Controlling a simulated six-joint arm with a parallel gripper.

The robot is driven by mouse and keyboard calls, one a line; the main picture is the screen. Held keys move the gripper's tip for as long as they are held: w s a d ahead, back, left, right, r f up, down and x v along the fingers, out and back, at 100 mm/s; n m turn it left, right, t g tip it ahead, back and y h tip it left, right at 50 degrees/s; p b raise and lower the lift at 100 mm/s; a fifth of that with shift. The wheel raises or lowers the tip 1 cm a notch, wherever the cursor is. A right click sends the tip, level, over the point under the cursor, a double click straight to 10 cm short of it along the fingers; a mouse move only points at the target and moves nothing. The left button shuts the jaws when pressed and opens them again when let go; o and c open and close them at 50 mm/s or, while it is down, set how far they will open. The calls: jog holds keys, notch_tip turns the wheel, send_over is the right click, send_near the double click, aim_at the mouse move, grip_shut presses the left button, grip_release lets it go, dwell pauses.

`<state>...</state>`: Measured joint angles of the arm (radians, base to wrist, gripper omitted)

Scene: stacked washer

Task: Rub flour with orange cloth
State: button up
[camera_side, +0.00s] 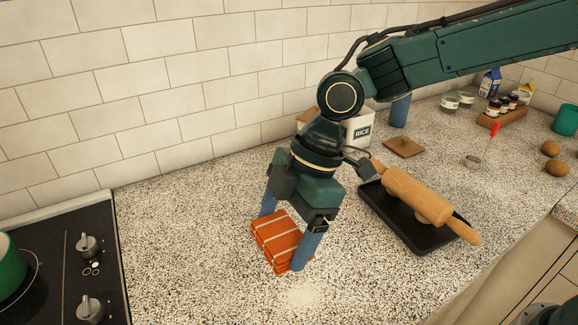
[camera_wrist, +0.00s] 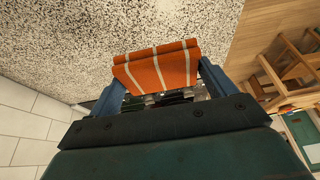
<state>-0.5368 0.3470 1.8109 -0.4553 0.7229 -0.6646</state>
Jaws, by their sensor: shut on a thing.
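The orange cloth (camera_side: 277,241) is folded, with pale stripes, and sits between the blue fingers of my gripper (camera_side: 281,236). My gripper is shut on it, pointing down at the counter. The cloth also shows in the wrist view (camera_wrist: 158,68), between the two fingers of my gripper (camera_wrist: 158,80). A faint whitish patch that looks like flour (camera_side: 300,296) lies on the speckled counter just in front of the cloth in the side view. I cannot tell whether the cloth touches the counter.
A black tray (camera_side: 410,238) with a wooden rolling pin (camera_side: 425,203) lies right of my gripper. A stove (camera_side: 65,265) is at the left. A rice box (camera_side: 357,128) stands behind, by the tiled wall. The counter around the cloth is clear.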

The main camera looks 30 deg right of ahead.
jog(key=s+d+f, duration=0.3)
jog(key=d+f, duration=0.1)
jog(key=d, duration=0.4)
